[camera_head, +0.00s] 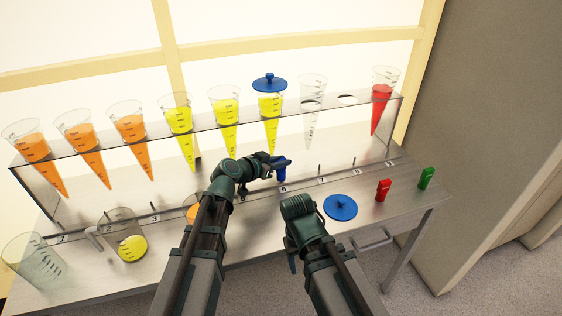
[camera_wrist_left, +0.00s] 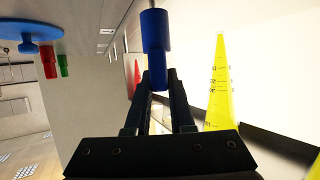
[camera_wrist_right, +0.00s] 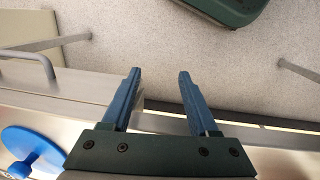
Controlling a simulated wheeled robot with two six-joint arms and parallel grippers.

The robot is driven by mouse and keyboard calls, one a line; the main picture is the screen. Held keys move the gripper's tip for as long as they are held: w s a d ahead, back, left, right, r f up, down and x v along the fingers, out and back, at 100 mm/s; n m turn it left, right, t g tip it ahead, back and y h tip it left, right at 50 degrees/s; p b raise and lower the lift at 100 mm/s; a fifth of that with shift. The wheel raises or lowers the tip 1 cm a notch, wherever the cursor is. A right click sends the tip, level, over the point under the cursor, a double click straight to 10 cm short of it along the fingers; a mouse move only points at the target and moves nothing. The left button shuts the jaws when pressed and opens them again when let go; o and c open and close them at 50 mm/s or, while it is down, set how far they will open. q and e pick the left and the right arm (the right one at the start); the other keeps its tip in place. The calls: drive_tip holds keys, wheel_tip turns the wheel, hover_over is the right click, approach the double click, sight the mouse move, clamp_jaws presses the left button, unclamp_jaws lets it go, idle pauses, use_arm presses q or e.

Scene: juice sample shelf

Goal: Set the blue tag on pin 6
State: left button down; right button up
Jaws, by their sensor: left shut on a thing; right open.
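My left gripper (camera_head: 274,163) is shut on the blue tag (camera_head: 281,171), which hangs from its tips just above the label 6 (camera_head: 283,189) on the shelf's lower strip. In the left wrist view, the blue tag (camera_wrist_left: 155,40) stands out beyond the closed fingers (camera_wrist_left: 158,85). Pin 6 cannot be made out; whether the tag touches it cannot be told. My right gripper (camera_wrist_right: 158,95) is open and empty in the right wrist view, with floor beyond it.
Thin pins stand by labels 7 (camera_head: 322,180), 8 and 9. A blue lid (camera_head: 340,207), red tag (camera_head: 384,190) and green tag (camera_head: 426,178) are on the right. Several juice cones hang in the rack (camera_head: 215,132); another blue lid (camera_head: 269,84) caps one yellow cone. Glass beakers stand at left.

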use_arm(q)
drive_tip(key=shift+f, duration=0.35)
drive_tip(key=c, duration=0.7)
unclamp_jaws()
drive_tip(key=shift+r, duration=0.1)
drive_tip(key=p+v, duration=0.2)
drive_tip(key=v, duration=0.5)
drive_tip(key=shift+s+a+r, duration=0.15)
drive_tip(key=shift+s, duration=0.05)
drive_tip(key=shift+p, duration=0.3)
